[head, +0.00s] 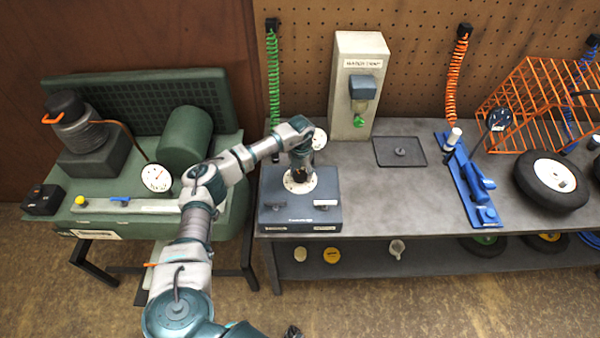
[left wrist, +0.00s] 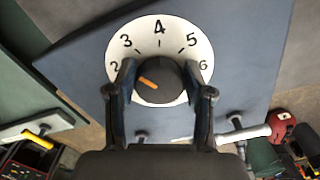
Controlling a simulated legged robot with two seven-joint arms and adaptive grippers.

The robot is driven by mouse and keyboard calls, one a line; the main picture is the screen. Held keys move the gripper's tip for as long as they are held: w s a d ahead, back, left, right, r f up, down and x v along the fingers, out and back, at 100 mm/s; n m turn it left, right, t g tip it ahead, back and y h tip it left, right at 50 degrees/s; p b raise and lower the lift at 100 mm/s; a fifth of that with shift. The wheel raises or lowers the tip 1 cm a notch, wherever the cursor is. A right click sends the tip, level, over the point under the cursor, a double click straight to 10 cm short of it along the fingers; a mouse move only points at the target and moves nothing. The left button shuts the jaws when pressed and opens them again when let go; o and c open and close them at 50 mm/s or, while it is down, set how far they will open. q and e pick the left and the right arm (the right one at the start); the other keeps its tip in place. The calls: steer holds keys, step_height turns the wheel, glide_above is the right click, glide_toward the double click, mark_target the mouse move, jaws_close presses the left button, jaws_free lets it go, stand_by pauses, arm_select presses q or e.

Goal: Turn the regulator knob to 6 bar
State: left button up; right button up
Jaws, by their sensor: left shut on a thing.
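The regulator is a dark blue-grey box (head: 272,216) on the bench, with a white dial (head: 300,188) on its top. In the left wrist view the dial (left wrist: 196,48) shows numbers from 2 to 6 around a dark round knob (left wrist: 166,93). The knob's orange mark (left wrist: 148,82) points left and slightly up, close to the 2. My left gripper (head: 299,174) reaches down over the dial. In the left wrist view its fingers (left wrist: 158,88) are shut on the knob's two sides. A white gauge (head: 319,138) shows partly behind my wrist; its reading is too small to tell.
A green compressor (head: 186,140) with a gauge (head: 157,178) is at the left. A labelled post (head: 350,110) stands behind, with a dark plate (head: 400,152), a blue tool (head: 468,185) and a wheel (head: 550,182) to the right.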

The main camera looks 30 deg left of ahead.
arm_select(q)
steer(key=shift+d+m, duration=0.15)
steer(key=shift+m, duration=1.75)
steer(key=m+b, duration=0.1)
steer(key=m, duration=0.3)
steer(key=shift+s+m, duration=0.1)
steer(key=shift+m, duration=0.2)
steer(key=m, duration=0.4)
steer(key=shift+r+b, duration=0.1)
steer(key=shift+b, duration=0.2)
steer(key=m, duration=0.3)
steer(key=shift+s, duration=0.1)
steer(key=m+b, duration=0.1)
steer(key=m, duration=0.1)
steer(key=shift+r+m, duration=0.1)
steer(key=shift+m, duration=0.8)
steer(key=shift+s+m+b, duration=0.1)
steer(key=shift+m+b, duration=0.2)
steer(key=shift+m, duration=0.6)
steer(key=m+b, duration=0.1)
steer(key=m, duration=0.4)
steer(key=shift+r, duration=0.15)
steer(key=shift+m, duration=0.3)
arm_select(e)
steer(key=w+a+r, duration=0.1)
steer(key=w+r, duration=0.4)
steer(key=w, duration=0.5)
steer(key=shift+a+t, duration=0.25)
steer(key=shift+t, duration=0.05)
steer(key=shift+r, duration=0.2)
